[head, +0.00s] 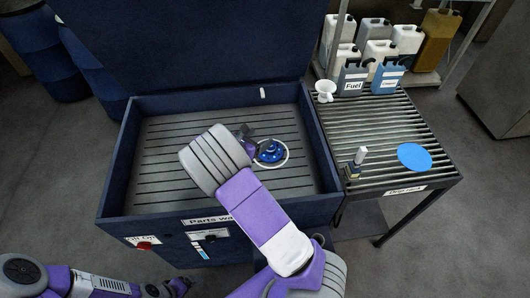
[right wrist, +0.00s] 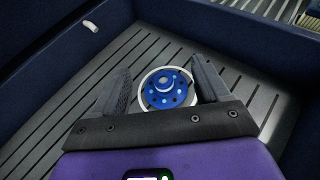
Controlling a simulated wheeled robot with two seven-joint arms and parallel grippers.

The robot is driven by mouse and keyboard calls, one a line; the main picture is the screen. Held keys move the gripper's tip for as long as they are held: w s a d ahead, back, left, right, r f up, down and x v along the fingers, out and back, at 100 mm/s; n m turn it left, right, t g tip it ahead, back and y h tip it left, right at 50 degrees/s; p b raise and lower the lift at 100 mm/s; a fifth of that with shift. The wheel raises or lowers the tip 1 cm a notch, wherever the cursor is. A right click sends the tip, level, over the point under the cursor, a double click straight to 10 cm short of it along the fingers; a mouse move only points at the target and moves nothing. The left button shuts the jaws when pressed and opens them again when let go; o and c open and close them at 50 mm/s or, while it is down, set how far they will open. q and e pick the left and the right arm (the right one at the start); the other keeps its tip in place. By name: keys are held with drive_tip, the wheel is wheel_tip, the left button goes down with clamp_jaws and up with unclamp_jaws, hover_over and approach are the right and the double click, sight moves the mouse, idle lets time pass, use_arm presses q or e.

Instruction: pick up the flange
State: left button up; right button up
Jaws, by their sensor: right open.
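The flange (head: 271,152) is a blue round part with a raised hub and several holes, with a white ring around it. It lies on the slatted floor of the parts washer (head: 163,180). In the right wrist view the flange (right wrist: 166,88) shows between and beyond the two dark fingers of my right gripper (right wrist: 160,82). My right gripper (head: 250,138) is open and empty, over the basin beside the flange; the gap in height is hard to tell. My left gripper (head: 168,289) is at the bottom left, outside the washer, and its fingers are not clear.
The washer's walls surround the basin, with its raised lid behind. At right, a slatted drain rack (head: 385,135) holds a blue disc (head: 414,157), a brush-like tool (head: 357,163), a white funnel (head: 325,91) and fuel jugs (head: 352,78). The basin floor around the flange is clear.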

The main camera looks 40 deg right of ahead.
drive_tip(key=b, duration=0.9)
approach(270, 149)
drive_tip(key=shift+w+d+f, duration=0.95)
drive_tip(key=shift+w+d, duration=0.05)
drive_tip(key=b+x, duration=0.2)
drive_tip(key=x, duration=0.5)
drive_tip(key=shift+d+b, duration=0.35)
drive_tip(key=shift+d, duration=0.05)
drive_tip(key=shift+a+r, duration=0.1)
clamp_jaws()
